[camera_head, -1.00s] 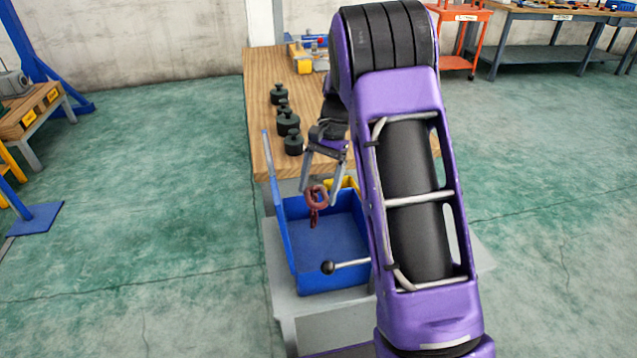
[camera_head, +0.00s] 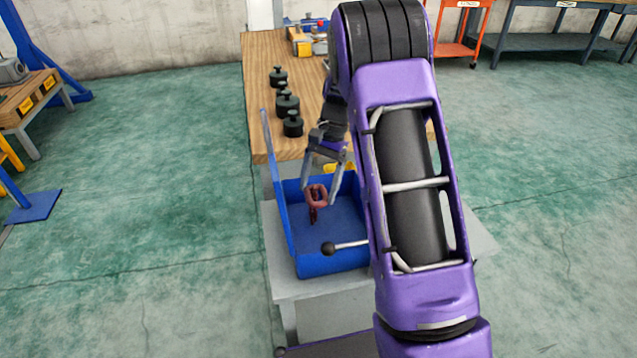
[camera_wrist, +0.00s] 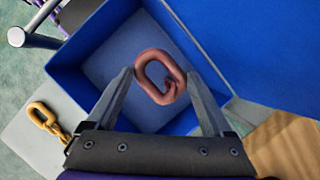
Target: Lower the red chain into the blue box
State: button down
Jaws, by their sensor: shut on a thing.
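The red chain (camera_head: 316,196) hangs from my gripper (camera_head: 320,194) over the inside of the blue box (camera_head: 335,262). In the wrist view the two fingertips (camera_wrist: 160,73) are on either side of the chain's top link (camera_wrist: 150,52), with a lower link partly hidden behind it. The blue box (camera_wrist: 80,62) lies below, open at the top, and its floor shows around the chain. Whether the chain's lower end touches the floor cannot be told. My arm hides the box's right side in the head view.
The box stands on a low grey table (camera_head: 283,288). A lever with a black ball knob (camera_head: 328,248) crosses the box's front right. Black weights (camera_head: 288,103) stand on the wooden bench (camera_head: 262,132) behind. A yellow chain (camera_wrist: 45,118) shows beside the box.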

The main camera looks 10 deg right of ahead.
jog(key=shift+f+b, duration=0.5)
jog(key=shift+f, duration=0.9)
grip_release()
jog(key=p+v, duration=0.3)
jog(key=v, duration=1.4)
jog(key=shift+r, duration=0.15)
jog(key=shift+w+d, duration=0.1)
